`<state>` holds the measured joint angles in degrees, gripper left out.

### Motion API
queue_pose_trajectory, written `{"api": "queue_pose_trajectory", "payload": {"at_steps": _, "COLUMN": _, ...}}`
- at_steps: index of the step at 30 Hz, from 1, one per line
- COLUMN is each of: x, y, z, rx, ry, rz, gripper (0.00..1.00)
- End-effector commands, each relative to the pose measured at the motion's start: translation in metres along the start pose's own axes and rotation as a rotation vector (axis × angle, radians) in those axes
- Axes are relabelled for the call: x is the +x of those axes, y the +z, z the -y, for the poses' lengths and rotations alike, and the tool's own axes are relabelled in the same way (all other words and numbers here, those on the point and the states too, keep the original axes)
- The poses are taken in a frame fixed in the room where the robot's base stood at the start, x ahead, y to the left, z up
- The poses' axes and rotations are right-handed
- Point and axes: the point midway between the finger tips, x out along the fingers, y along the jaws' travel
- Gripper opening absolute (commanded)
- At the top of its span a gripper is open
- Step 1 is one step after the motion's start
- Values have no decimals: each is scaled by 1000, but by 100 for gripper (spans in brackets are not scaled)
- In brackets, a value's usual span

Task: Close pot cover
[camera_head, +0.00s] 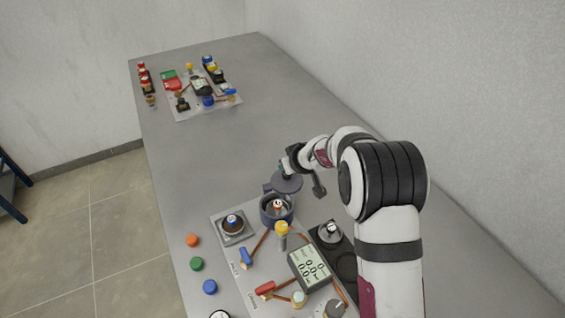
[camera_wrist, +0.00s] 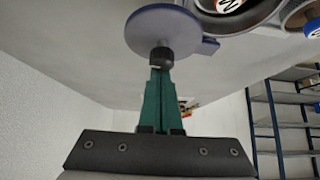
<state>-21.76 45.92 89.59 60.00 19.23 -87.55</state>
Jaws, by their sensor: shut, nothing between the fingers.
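The pot (camera_head: 277,211) is a dark blue-grey round vessel on the near board, open at the top, with a small red and white item inside. Its flat round cover (camera_head: 287,184) stands raised above and behind the pot. In the wrist view the cover (camera_wrist: 150,22) shows as a blue-grey disc with a black knob (camera_wrist: 161,58) and a side tab. My gripper (camera_wrist: 161,72) has green fingers closed together, with the tips right at the knob; I cannot tell whether they touch. The pot's rim (camera_wrist: 245,24) is partly cut off at the upper right.
The near board (camera_head: 224,226) also carries a round-topped stand (camera_head: 233,224), a yellow-topped post (camera_head: 282,229), a meter (camera_head: 310,266) and a dark plate (camera_head: 331,235). Coloured discs lie left of it. A second board (camera_head: 203,101) sits far off, with clear grey table between.

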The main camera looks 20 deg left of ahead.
Motion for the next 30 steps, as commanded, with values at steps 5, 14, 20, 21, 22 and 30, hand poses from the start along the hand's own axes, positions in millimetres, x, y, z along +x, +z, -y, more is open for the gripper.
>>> {"api": "queue_pose_trajectory", "payload": {"at_steps": 5, "x": -6, "y": 7, "z": 0, "rx": 84, "ry": 69, "rz": 0, "gripper": 0}}
{"api": "queue_pose_trajectory", "payload": {"at_steps": 14, "x": -16, "y": 20, "z": 7, "rx": 342, "ry": 285, "rz": 1, "gripper": 0}}
{"api": "queue_pose_trajectory", "payload": {"at_steps": 20, "x": -22, "y": 27, "z": 12, "rx": 489, "ry": 407, "rz": 1, "gripper": 0}}
{"api": "queue_pose_trajectory", "payload": {"at_steps": 21, "x": -23, "y": 28, "z": 13, "rx": 518, "ry": 431, "rz": 1, "gripper": 0}}
{"api": "queue_pose_trajectory", "payload": {"at_steps": 22, "x": -24, "y": 29, "z": 14, "rx": 539, "ry": 449, "rz": 1, "gripper": 0}}
{"api": "queue_pose_trajectory", "payload": {"at_steps": 30, "x": -30, "y": 37, "z": 24, "rx": 736, "ry": 613, "rz": 0, "gripper": 0}}
